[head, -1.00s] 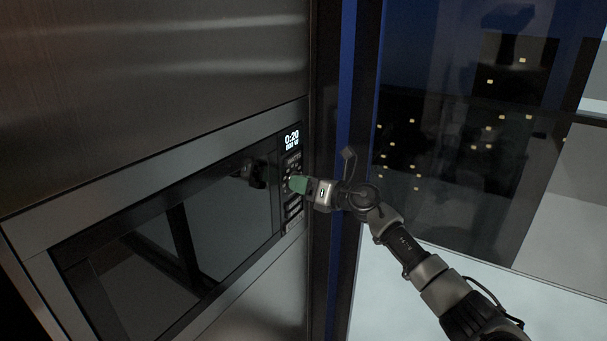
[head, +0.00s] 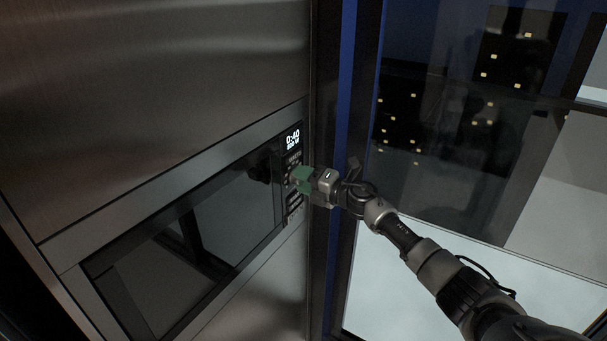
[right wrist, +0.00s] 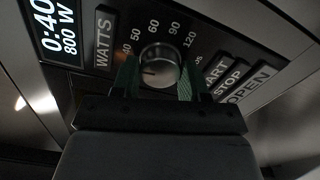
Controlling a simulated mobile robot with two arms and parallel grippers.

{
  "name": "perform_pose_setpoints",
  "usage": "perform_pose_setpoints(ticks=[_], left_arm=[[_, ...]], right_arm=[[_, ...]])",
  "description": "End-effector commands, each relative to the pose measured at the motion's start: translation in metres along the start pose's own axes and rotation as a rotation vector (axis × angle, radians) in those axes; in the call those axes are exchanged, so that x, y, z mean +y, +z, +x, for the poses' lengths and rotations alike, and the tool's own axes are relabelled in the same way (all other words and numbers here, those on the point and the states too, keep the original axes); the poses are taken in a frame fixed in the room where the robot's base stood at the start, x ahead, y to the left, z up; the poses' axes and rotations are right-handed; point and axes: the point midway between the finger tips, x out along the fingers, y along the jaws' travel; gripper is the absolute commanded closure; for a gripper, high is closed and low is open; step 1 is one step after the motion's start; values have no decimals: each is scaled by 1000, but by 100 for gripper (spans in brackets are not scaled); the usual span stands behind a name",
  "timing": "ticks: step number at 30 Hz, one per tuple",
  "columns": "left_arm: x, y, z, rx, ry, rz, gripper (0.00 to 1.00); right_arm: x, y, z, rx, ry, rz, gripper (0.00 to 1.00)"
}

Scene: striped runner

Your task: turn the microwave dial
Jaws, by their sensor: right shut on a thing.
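The built-in microwave (head: 158,165) is on the left in the head view, with a dark glass door and a control panel at its right end. Its display (head: 292,138) reads 0:40 and 800 W. In the right wrist view the round silver dial (right wrist: 160,66) sits below a number scale. My right gripper (right wrist: 157,78) has its two green fingers on either side of the dial, shut on it. In the head view my right gripper (head: 295,178) is at the panel and hides the dial. My left gripper is not in view.
Beside the dial are the WATTS button (right wrist: 103,38), STOP button (right wrist: 229,77) and OPEN button (right wrist: 250,86). A blue strip (head: 343,110) and a dark glass window (head: 440,110) stand right of the microwave. Pale floor shows at the lower right.

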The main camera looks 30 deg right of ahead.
Motion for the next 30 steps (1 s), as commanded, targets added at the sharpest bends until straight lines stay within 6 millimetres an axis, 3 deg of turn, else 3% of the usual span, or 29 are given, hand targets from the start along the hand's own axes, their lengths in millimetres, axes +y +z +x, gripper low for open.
perform_pose_setpoints(ticks=[9, 23, 24, 28, 30], left_arm=[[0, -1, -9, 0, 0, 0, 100], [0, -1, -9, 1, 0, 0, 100], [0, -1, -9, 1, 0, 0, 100], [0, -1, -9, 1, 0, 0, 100], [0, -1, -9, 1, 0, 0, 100]], right_arm=[[2, 2, 0, -5, 1, 95, 80], [1, 2, 0, -5, 2, 107, 80], [1, 2, 0, -5, 2, 107, 53], [1, 2, 0, -4, 1, 107, 33], [1, 1, 0, -3, 1, 107, 30]])
